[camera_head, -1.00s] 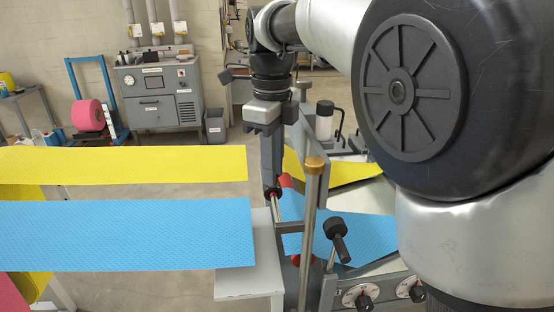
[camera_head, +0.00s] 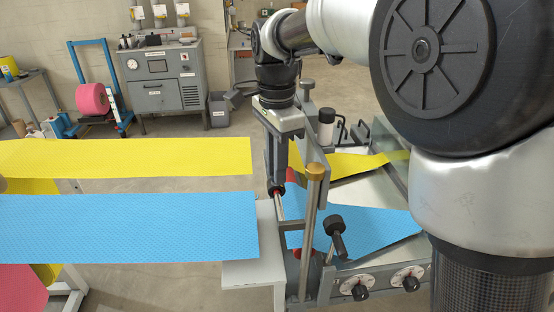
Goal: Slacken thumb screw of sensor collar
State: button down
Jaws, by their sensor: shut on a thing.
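My gripper (camera_head: 277,183) points down at the left side of the wrapping machine. Its fingers are shut on a small dark thumb screw (camera_head: 276,190), mostly hidden by the fingertips. The sensor collar (camera_head: 282,190) appears as a small part with red on it, at the upper end of a thin rod (camera_head: 279,206). Its details are too small to make out. The collar lies just left of the upright post with the brass-coloured cap (camera_head: 315,171).
A yellow web (camera_head: 130,160) and a blue web (camera_head: 130,228) run in from the left. A black-handled lever (camera_head: 335,228) and dial knobs (camera_head: 360,292) are on the machine's front. A white bottle (camera_head: 326,125) stands behind. My arm covers the right side.

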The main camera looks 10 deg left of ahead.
jog(key=n+p, duration=0.1)
jog(key=n, duration=0.2)
jog(key=shift+r+n, duration=0.1)
jog(key=shift+n, duration=0.3)
jog(key=n+p, duration=0.1)
jog(key=n, duration=0.3)
jog(key=shift+n+p, duration=0.3)
jog(key=n+p, duration=0.1)
jog(key=n, duration=0.3)
jog(key=shift+n+p, duration=0.35)
jog(key=shift+n, duration=1.65)
jog(key=c, duration=1.7)
grip_release()
jog(key=shift+o, duration=0.2)
